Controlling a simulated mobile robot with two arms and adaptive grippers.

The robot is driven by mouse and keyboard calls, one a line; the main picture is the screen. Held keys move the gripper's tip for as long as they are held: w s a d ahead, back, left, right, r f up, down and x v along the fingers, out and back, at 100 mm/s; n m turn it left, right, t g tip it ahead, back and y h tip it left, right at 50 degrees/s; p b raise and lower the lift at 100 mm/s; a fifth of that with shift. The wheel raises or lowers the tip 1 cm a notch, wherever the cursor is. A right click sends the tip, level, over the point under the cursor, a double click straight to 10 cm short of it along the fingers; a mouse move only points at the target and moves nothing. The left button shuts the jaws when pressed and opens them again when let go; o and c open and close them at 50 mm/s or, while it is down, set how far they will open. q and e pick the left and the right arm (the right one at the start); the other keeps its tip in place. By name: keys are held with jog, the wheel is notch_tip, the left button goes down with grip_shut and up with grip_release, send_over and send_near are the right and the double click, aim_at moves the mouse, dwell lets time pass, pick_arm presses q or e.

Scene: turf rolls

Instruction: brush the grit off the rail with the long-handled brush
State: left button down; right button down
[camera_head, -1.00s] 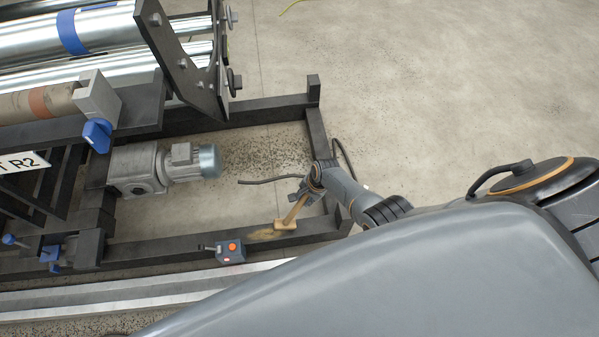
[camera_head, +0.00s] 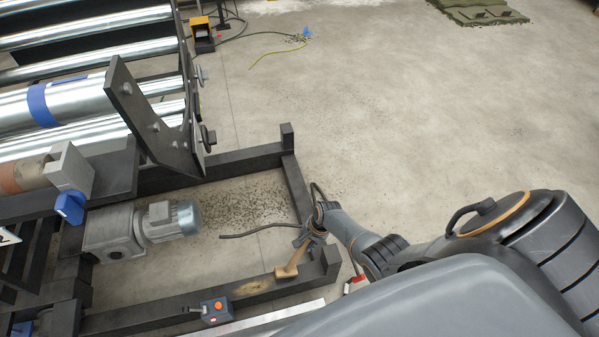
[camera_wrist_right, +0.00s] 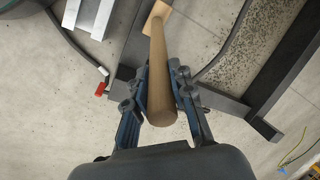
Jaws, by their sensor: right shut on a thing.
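The long-handled brush (camera_head: 291,263) has a wooden handle and a pale wooden head. My right gripper (camera_head: 308,238) is shut on its handle, which also shows between the blue-grey fingers in the right wrist view (camera_wrist_right: 160,85). The brush slopes down, with its head at the dark front rail (camera_head: 190,312) of the frame. I cannot tell whether the bristles touch the rail. A yellowish-brown patch of grit (camera_head: 253,287) lies on the rail just left of the brush head. My left gripper is in neither view.
A control box (camera_head: 216,311) with an orange button sits on the rail left of the grit. A grey motor (camera_head: 150,230) stands inside the frame. A dark cable (camera_head: 255,232) curves near my right gripper. Dark crumbs litter the floor; open floor lies beyond.

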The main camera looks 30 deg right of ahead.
jog(key=shift+d, duration=0.2)
jog(key=shift+w+a, duration=0.3)
jog(key=shift+a, duration=0.55)
jog(key=shift+w+a, duration=0.25)
jog(key=shift+a, duration=0.55)
jog(key=w+a+b, duration=0.1)
jog(key=w+a, duration=0.1)
jog(key=a, duration=0.6)
jog(key=w+a+b, duration=0.2)
jog(key=w+a, duration=0.1)
jog(key=a, duration=0.5)
jog(key=shift+w+a, duration=0.15)
jog(key=shift+a, duration=0.05)
notch_tip(320, 180, up, 6)
jog(key=p, duration=0.6)
